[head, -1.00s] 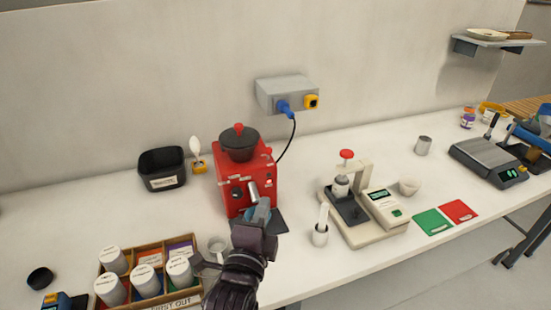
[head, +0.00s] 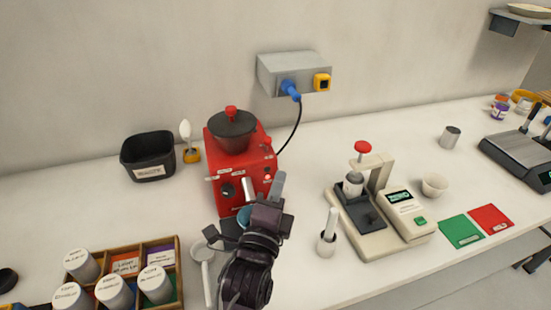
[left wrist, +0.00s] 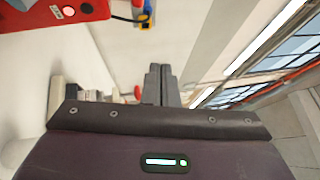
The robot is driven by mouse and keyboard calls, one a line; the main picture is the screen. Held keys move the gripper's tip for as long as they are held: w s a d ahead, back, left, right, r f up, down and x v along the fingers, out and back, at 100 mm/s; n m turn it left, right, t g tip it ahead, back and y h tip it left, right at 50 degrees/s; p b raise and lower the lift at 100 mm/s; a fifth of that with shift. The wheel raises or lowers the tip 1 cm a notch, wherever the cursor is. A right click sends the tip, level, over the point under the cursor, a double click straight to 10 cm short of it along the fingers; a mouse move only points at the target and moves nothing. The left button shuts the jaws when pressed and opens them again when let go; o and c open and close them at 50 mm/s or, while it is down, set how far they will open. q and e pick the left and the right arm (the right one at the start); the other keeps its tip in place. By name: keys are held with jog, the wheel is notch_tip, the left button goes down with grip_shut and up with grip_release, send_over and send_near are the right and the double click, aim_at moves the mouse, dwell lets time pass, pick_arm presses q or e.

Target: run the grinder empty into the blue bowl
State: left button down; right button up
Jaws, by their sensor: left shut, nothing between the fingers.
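The red grinder (head: 214,176) stands against the wall with a black lidded hopper (head: 232,132) on top and a metal spout on its front. The blue bowl (head: 243,214) sits below the spout, partly hidden behind my gripper. My left gripper (head: 279,184) is shut and empty, pointing up near the grinder's front right corner, just right of the spout. My right gripper is out of view.
A blue plug (head: 289,88) sits in the grey wall box (head: 268,72), its cord hanging behind the grinder. A black waste bin (head: 148,172) and a brush stand left. A compartment crate (head: 178,275) with white jars is at front left. A sealing press (head: 375,240) stands right.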

aim_at(267, 146)
pick_arm(q)
jog(key=f+b, duration=0.1)
jog(key=f, duration=0.1)
jog(key=f+b, duration=0.2)
jog(key=shift+w, duration=0.2)
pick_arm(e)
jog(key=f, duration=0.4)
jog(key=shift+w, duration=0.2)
pick_arm(q)
jog(key=shift+w, duration=0.1)
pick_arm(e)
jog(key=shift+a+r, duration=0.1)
pick_arm(q)
jog(key=shift+w+a+r+p, duration=0.2)
jog(key=shift+w+r+p, duration=0.4)
jog(key=shift+w, duration=1.25)
jog(key=shift+w+a+r+p, duration=0.25)
jog(key=shift+w+p, duration=0.6)
jog(key=shift+w, duration=0.95)
jog(key=shift+w+a+r+p, duration=0.15)
jog(key=shift+w+r+p, duration=0.45)
jog(key=shift+w, duration=1.25)
jog(key=shift+f, duration=0.15)
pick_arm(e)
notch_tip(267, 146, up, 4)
